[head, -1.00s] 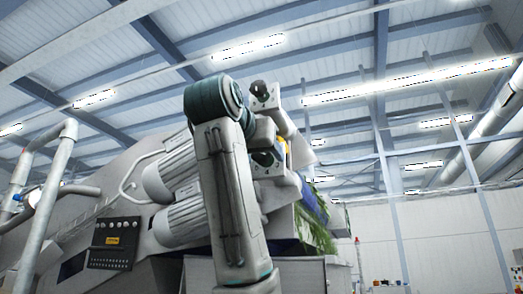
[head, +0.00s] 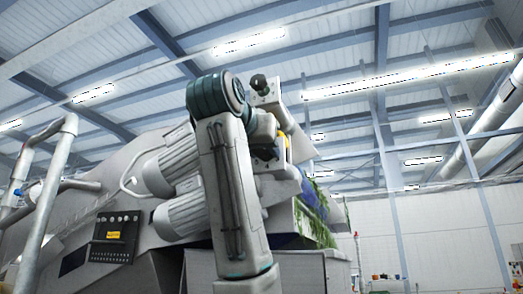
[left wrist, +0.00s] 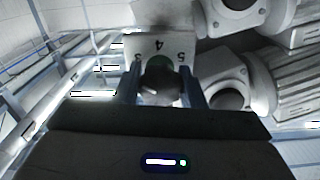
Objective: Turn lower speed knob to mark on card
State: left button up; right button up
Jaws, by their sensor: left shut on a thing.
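In the left wrist view, my left gripper (left wrist: 159,88) has a finger on each side of a dark, rounded knob (left wrist: 160,78) and is shut on it. Behind the knob is a pale card (left wrist: 160,46) with printed numbers, a 4 at the middle and others at its sides. A green patch shows around the knob. Where the mark is cannot be told. In the head view my left arm rises in front of the machine and hides much of the knob area. A dark upper knob (head: 258,82) sits on a pale box above. My right gripper is not in view.
Two ribbed motors (head: 178,212) stand left of my arm, close to the knob boxes; they also show in the wrist view (left wrist: 295,75). A dark control panel (head: 114,236) is lower left, beside pipe railing (head: 48,200). Green leaves (head: 315,225) hang at the right.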

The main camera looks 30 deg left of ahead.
pick_arm(q)
jog(key=m+b, duration=0.2)
jog(key=m, duration=0.2)
jog(key=shift+f+m, duration=0.15)
jog(key=shift+m, duration=0.15)
jog(key=m+b, duration=0.2)
jog(key=m, duration=0.3)
jog(key=shift+m+b, duration=0.5)
jog(key=shift+m, duration=0.5)
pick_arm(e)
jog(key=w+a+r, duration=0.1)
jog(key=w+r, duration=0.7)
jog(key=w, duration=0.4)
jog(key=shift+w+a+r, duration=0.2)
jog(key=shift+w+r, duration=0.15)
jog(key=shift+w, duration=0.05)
pick_arm(q)
jog(key=o, duration=1)
